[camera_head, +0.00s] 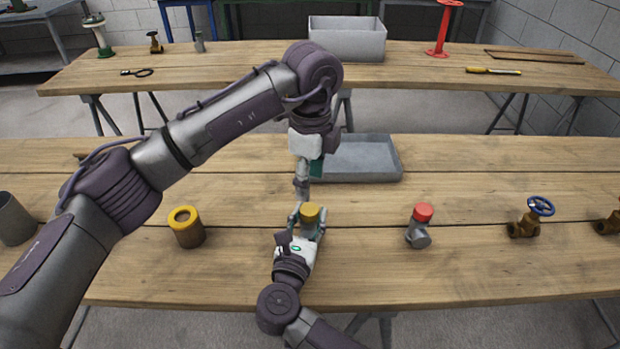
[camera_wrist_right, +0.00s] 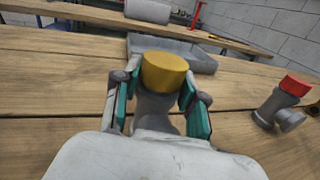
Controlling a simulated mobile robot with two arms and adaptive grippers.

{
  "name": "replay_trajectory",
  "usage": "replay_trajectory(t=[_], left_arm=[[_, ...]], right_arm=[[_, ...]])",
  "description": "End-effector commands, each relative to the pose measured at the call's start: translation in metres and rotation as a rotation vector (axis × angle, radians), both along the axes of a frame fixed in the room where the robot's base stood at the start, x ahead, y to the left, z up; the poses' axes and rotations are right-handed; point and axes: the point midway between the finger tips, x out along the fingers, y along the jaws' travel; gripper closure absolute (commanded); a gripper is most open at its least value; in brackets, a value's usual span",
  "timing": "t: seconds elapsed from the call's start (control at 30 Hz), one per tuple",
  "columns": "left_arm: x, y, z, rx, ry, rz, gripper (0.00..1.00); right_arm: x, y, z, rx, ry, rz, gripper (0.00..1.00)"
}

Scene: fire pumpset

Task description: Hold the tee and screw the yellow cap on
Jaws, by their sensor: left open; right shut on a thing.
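The yellow cap (camera_head: 311,211) sits on top of the grey tee, which stands on the near bench. In the right wrist view the cap (camera_wrist_right: 165,72) rests on the tee's upper end, and the grey tee (camera_wrist_right: 157,112) stands between my fingers. My right gripper (camera_head: 307,229) is shut on the tee; its teal-padded fingers (camera_wrist_right: 160,102) lie along both sides. My left gripper (camera_head: 301,188) points down just above and behind the cap in the head view; it is open, and its fingers are partly hidden. Whether the cap is fully seated cannot be told.
A red-capped grey tee (camera_head: 420,230) and a blue-wheeled valve (camera_head: 532,217) stand to the right. A shallow grey tray (camera_head: 362,160) lies behind my left gripper. The near bench (camera_head: 470,185) has free room between items.

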Motion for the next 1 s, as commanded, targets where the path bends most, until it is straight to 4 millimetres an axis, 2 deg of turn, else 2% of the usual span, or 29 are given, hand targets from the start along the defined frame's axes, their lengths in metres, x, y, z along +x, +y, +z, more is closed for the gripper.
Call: replay_trajectory(t=[0.17, 0.4, 0.6, 1.0], left_arm=[[0.0, 0.0, -0.016, 0.001, 0.002, 0.0, 0.41], [0.0, 0.001, -0.053, 0.0, 0.003, 0.001, 0.41], [0.0, 0.001, -0.075, 0.001, 0.002, 0.0, 0.41], [0.001, 0.001, -0.08, 0.0, 0.0, 0.0, 0.42]], right_arm=[[0.0, 0.0, -0.001, 0.001, 0.003, 0.001, 1.0], [0.0, 0.0, -0.001, 0.001, 0.003, 0.001, 1.0], [0.0, 0.0, -0.001, 0.001, 0.003, 0.001, 1.0], [0.0, 0.0, -0.001, 0.001, 0.003, 0.001, 1.0]])
